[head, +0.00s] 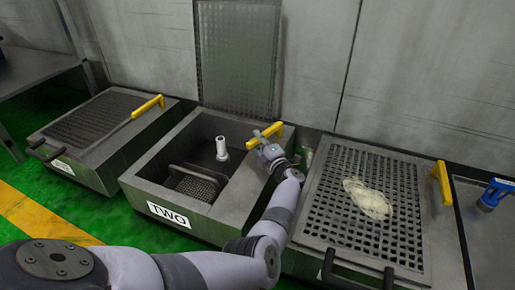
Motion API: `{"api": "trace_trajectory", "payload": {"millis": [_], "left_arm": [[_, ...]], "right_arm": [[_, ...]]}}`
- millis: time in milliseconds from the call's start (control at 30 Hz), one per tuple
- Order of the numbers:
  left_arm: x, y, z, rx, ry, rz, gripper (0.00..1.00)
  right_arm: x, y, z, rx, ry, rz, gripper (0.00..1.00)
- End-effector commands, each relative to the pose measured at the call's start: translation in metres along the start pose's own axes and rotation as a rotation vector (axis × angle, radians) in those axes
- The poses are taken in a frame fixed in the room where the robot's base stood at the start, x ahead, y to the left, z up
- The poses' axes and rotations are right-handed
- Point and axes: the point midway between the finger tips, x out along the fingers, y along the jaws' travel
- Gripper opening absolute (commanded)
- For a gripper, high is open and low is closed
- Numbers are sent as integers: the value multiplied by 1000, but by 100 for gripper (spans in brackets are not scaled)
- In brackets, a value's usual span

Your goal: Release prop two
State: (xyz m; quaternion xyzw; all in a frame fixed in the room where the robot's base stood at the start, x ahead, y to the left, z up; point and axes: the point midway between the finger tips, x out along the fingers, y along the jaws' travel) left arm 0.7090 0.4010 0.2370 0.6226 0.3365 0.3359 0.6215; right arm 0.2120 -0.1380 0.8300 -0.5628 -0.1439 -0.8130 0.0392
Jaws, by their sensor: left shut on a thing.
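The middle bin (133,186), with a white label reading about "TWO", has its perforated lid (238,58) standing upright at the back. A yellow prop handle (254,139) sits at the bin's back right edge. My left gripper (262,138) is at this handle and shut on it; the fingers cover part of the handle. My right gripper is not in view.
Inside the open bin are a white post (221,149) and a dark mesh basket (195,186). Bins with closed grated lids stand left (95,118) and right (335,215), each with a yellow handle. A pale heap (367,198) lies on the right lid. A wall stands close behind.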

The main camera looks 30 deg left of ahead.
Motion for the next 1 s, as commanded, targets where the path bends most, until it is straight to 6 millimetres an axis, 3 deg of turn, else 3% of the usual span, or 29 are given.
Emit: {"api": "trace_trajectory", "payload": {"millis": [200, 733, 767, 1000], "left_arm": [[2, -2, 0, -3, 71, -1, 0], [3, 1, -1, -3, 95, 1, 0], [3, 1, -1, -3, 95, 1, 18], [2, 1, 0, -2, 93, 1, 34]], "right_arm": [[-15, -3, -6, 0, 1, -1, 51], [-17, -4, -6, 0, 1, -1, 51], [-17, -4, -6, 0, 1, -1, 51], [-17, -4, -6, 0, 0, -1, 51]]}}
